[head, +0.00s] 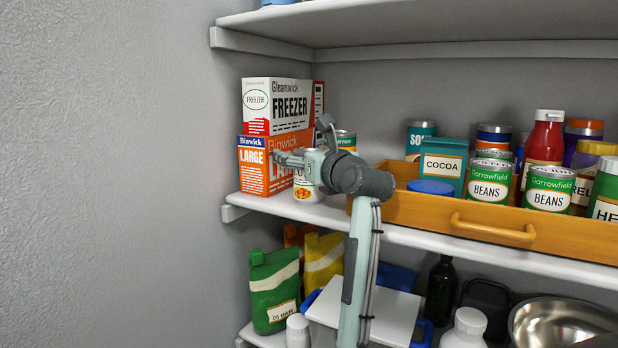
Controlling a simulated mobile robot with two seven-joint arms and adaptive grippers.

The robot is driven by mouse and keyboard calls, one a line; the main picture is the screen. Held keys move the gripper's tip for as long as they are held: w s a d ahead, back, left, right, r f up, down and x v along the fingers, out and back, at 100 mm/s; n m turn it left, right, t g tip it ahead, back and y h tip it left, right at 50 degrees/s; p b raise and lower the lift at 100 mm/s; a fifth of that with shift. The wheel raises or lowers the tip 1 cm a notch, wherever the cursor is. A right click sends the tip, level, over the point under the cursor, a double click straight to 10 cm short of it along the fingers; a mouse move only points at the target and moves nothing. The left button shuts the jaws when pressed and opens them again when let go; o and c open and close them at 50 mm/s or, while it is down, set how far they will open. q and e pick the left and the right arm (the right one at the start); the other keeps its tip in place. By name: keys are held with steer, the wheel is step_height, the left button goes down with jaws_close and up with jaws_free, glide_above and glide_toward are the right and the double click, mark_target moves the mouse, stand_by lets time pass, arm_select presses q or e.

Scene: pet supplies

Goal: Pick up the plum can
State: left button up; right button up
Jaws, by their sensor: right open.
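A can (305,191) with a pale label and an orange-yellow picture stands at the front of the middle shelf, left of the wooden drawer. Its upper part is hidden by my right gripper, and its name cannot be read. Another can (347,138) with a green and yellow band shows behind the gripper, mostly hidden. I cannot tell which one is the plum can. My right gripper (300,152) is open in front of these cans, reaching in from below. Whether it touches the front can is unclear. My left gripper is out of view.
An orange Binwick box (264,178) with a white-red Gleanwick box (277,106) on top stands close on the left. The wooden drawer (480,222) with bean cans (490,181) and a cocoa box (443,165) is on the right. The upper shelf (390,24) overhangs.

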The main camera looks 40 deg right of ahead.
steer(key=c, duration=1.7)
steer(key=shift+r, duration=0.1)
steer(key=shift+c, duration=0.2)
